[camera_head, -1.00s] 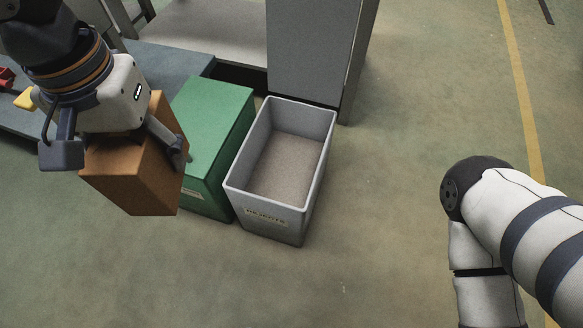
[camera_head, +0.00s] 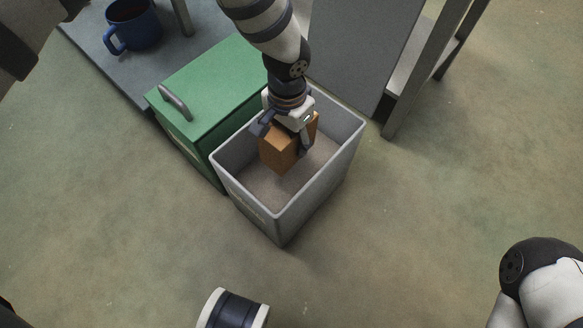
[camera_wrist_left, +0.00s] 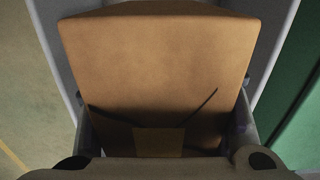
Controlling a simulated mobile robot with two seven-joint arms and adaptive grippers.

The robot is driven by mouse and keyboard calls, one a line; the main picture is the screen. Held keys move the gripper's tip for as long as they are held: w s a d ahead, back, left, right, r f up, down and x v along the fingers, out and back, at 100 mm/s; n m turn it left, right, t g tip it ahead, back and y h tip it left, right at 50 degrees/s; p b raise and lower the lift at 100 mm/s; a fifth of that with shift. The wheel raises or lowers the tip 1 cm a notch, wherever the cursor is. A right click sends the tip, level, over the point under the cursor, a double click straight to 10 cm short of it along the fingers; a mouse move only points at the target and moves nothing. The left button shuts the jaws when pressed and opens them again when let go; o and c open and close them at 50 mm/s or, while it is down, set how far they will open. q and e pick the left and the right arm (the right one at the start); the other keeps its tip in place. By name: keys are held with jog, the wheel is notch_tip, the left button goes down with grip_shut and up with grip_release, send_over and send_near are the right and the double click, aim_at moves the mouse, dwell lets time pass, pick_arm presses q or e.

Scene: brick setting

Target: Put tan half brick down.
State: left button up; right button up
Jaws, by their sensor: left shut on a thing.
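The tan half brick (camera_head: 279,152) is in my left gripper (camera_head: 287,137), inside the grey bin (camera_head: 288,219) in the head view. The gripper is shut on it from both sides. Whether the brick touches the bin's sandy-coloured floor cannot be told. In the left wrist view the brick (camera_wrist_left: 160,65) fills the middle between the fingers, with grey bin walls around it. My right gripper is not in view; only parts of my right arm show at the lower right.
A green box (camera_head: 207,92) with a handle stands against the bin's left side. A blue mug (camera_head: 136,27) sits on a grey surface at the upper left. A grey panel and metal frame (camera_head: 432,70) stand behind the bin.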

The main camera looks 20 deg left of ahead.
pick_arm(q)
jog(key=f+b, duration=0.1)
jog(key=f, duration=0.2)
jog(key=f+b, duration=0.2)
jog(key=f, duration=0.1)
jog(key=f+b, duration=0.1)
jog(key=f, duration=0.3)
jog(key=shift+w+d+f, duration=0.1)
jog(key=shift+w, duration=0.15)
jog(key=shift+f, duration=0.15)
grip_shut()
jog(key=o, duration=1.9)
grip_release()
jog(key=shift+o, duration=0.2)
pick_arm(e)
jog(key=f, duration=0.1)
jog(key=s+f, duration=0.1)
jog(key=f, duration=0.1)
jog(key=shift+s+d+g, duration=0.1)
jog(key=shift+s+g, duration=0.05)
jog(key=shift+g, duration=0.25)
pick_arm(q)
jog(key=shift+r, duration=0.2)
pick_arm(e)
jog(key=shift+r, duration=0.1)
